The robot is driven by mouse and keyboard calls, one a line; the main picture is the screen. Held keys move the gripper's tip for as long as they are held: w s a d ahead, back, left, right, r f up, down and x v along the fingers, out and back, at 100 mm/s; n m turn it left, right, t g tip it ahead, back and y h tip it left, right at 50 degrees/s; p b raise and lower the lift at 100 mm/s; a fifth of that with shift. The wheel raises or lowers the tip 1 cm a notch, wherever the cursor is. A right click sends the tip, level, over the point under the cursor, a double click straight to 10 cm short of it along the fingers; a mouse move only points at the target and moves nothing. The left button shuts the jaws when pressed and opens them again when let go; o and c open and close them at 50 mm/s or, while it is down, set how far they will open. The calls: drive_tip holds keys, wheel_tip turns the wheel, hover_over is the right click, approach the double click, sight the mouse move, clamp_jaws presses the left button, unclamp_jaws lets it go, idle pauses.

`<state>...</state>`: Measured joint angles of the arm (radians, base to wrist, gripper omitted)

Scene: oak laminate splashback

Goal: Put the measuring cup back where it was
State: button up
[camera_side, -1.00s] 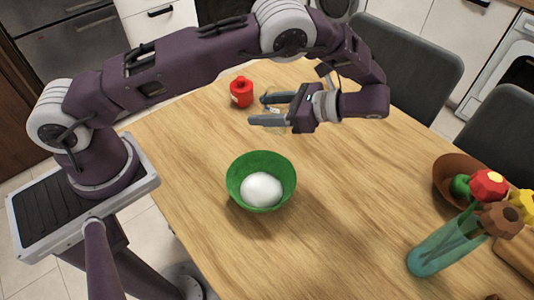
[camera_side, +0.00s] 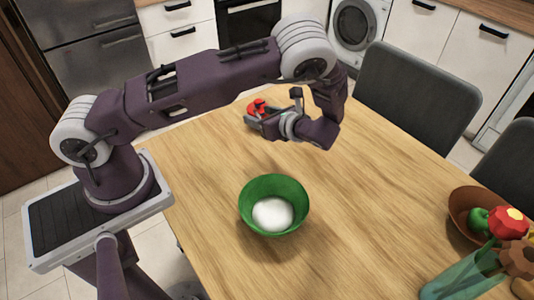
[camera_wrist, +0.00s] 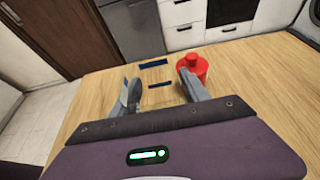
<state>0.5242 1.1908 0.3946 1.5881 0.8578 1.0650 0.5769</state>
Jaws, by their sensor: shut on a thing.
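My gripper (camera_side: 260,121) is low over the far left part of the table, close beside the red bottle in the side view. In the wrist view my gripper (camera_wrist: 158,80) has its fingers apart, shut on the measuring cup. The cup's outline is hardly visible; it seems see-through, and the fingers partly hide it. Two dark blue strips (camera_wrist: 160,84) show between and beyond the fingers. I cannot tell whether they are on the cup or the table. Whether the cup touches the table is unclear.
A red bottle (camera_wrist: 192,68) stands right beside the right finger in the wrist view. A green bowl (camera_side: 273,185) with white contents stands nearer the front. A brown fruit bowl (camera_side: 464,207) and a teal vase (camera_side: 465,278) with flowers are at the right.

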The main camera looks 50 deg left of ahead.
wheel_tip(320, 180, down, 10)
drive_tip(key=shift+a+r, duration=0.1)
drive_tip(key=shift+r, duration=0.05)
drive_tip(key=o, duration=1.5)
